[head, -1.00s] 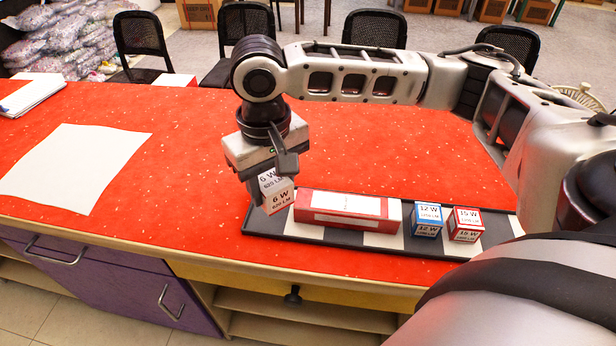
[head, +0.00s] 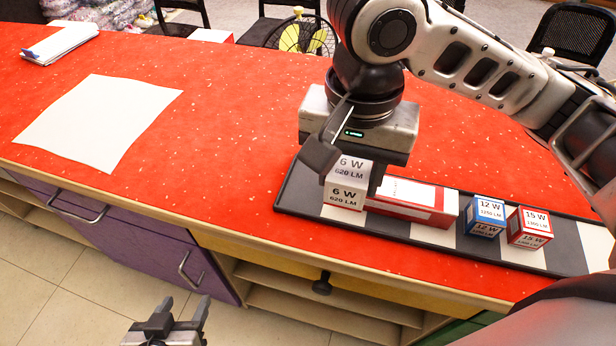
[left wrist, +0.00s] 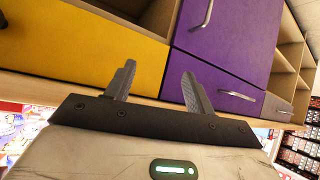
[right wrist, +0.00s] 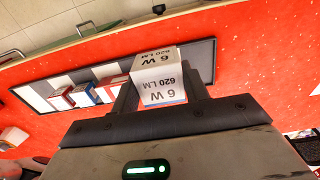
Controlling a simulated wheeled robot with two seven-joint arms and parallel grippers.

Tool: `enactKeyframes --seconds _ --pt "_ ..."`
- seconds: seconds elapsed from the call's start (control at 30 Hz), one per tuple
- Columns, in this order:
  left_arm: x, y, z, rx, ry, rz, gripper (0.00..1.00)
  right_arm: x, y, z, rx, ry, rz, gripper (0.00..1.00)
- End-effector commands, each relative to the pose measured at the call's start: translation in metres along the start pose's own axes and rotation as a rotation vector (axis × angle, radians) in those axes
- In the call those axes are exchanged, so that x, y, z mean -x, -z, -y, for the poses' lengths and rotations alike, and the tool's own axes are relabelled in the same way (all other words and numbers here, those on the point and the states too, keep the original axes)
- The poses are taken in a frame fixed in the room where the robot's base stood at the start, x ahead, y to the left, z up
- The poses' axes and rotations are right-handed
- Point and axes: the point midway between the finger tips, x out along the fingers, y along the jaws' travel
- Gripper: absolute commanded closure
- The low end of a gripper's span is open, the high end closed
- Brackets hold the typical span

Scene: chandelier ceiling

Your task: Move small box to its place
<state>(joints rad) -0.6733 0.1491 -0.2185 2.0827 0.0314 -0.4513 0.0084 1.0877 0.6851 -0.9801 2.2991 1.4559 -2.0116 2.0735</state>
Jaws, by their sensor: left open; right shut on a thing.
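The small white box marked 6 W, 620 LM (head: 345,190) is held between the fingers of my right gripper (head: 349,176), which is shut on it. It also shows clearly in the right wrist view (right wrist: 160,75). In the head view it overlaps the left end of the dark tray (head: 296,202) with pale stripes and hides the left end of the long red-and-white box (head: 410,208). I cannot tell whether it touches the tray. My left gripper (head: 180,308) is open and empty, low in front of the counter; its spread fingers show in the left wrist view (left wrist: 157,82).
A blue 12 W box (head: 485,217) and a red 15 W box (head: 528,228) stand toward the tray's right. A white sheet (head: 98,122) and a paper stack (head: 60,42) lie on the red counter at left. Drawers and shelves are below the counter.

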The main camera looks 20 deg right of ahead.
Motion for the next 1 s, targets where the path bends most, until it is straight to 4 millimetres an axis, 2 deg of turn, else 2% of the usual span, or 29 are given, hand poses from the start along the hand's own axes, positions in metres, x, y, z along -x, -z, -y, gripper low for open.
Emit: enactKeyframes --seconds 0.03,0.2,0.4,0.5,0.77,0.9,1.0 --pt "-0.003 -0.004 0.000 0.002 -0.002 -0.003 0.46 -0.009 0.009 0.009 -0.004 -0.001 0.004 0.78" --pt "-0.006 -0.001 -0.001 0.016 -0.010 -0.023 0.46 -0.027 0.040 0.039 -0.003 0.000 0.003 0.78" --pt "-0.008 -0.001 -0.002 0.024 -0.014 -0.032 0.46 -0.062 0.066 0.061 -0.001 -0.002 0.002 0.78" --pt "-0.008 0.001 -0.002 0.030 -0.016 -0.039 0.46 -0.074 0.073 0.069 0.001 -0.001 0.001 0.78" --pt "-0.008 0.000 -0.003 0.041 -0.016 -0.042 0.46 -0.089 0.083 0.077 0.002 0.000 0.001 0.78" --pt "-0.010 -0.003 -0.003 0.044 -0.018 -0.040 0.46 -0.111 0.083 0.076 0.003 -0.002 0.000 0.78" --pt "-0.010 -0.003 -0.004 0.047 -0.018 -0.039 0.46 -0.119 0.082 0.077 0.003 0.000 0.000 0.78"
